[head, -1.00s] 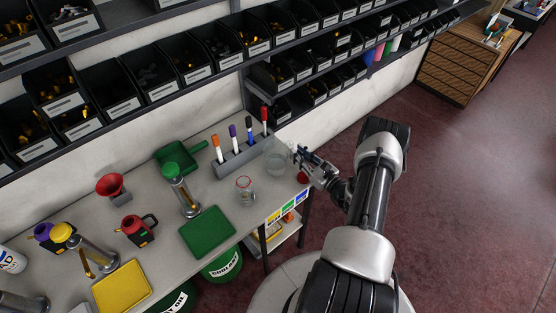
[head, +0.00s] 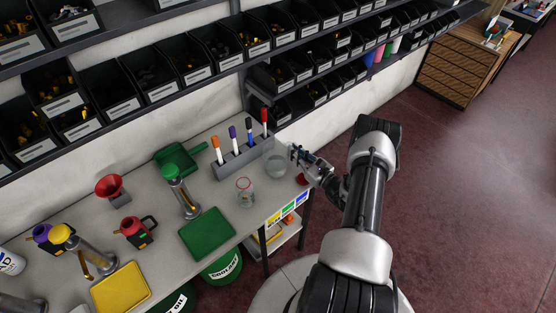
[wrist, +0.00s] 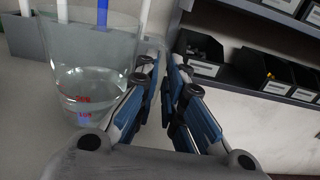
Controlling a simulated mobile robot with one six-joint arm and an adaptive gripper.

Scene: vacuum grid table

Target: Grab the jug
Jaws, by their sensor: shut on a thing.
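The jug (head: 276,165) is a clear, upright vessel at the right end of the grey table, in front of the marker rack. In the wrist view, the jug (wrist: 90,85) fills the left side, with clear liquid low inside and red and blue markings on its wall. My gripper (head: 295,153) reaches in from the right at the jug's handle side. In the wrist view, my gripper (wrist: 165,62) has its blue-padded fingers close together, shut on the jug's clear handle. The handle is mostly hidden between the fingers.
A marker rack (head: 245,154) stands right behind the jug. A small glass jar (head: 245,192) stands to its left front, and a red round thing (head: 303,180) lies near the table's right edge. Shelves of black bins (head: 290,80) hang above. Open floor lies to the right.

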